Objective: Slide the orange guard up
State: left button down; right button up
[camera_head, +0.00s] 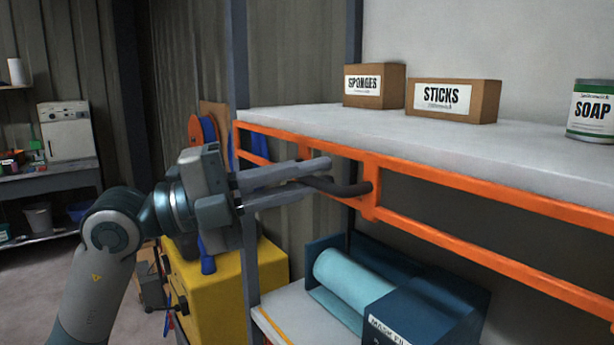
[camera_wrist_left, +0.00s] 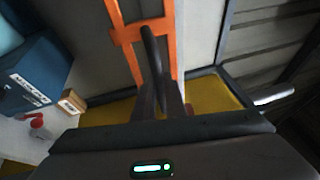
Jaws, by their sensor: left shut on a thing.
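The orange guard (camera_head: 480,201) is a rail frame running along the front edge of the upper shelf. A dark curved handle (camera_head: 347,188) sticks out from it near its left part. My left gripper (camera_head: 315,180) is at this handle, its two fingers shut on it, one above and one below. In the left wrist view the orange guard (camera_wrist_left: 128,38) runs up the picture and the dark handle (camera_wrist_left: 153,55) reaches down between the fingers (camera_wrist_left: 160,100). My right gripper does not show in either view.
The upper shelf (camera_head: 310,117) carries a sponges box (camera_head: 374,86), a sticks box (camera_head: 453,101) and a soap can (camera_head: 592,111). Below, a blue box (camera_head: 420,305) and a light blue roll (camera_head: 352,285) sit on the lower shelf. A grey post (camera_head: 243,60) stands at the shelf's left end.

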pick_arm(q)
notch_tip(320, 180, up, 9)
jog(key=p, duration=0.6)
jog(key=shift+r, duration=0.1)
jog(key=shift+a+r, duration=0.1)
jog(key=shift+r, duration=0.1)
jog(key=c, duration=2.1)
grip_release()
jog(key=shift+r, duration=0.1)
jog(key=shift+f, duration=0.25)
jog(key=b+v, duration=0.8)
jog(key=v, duration=0.9)
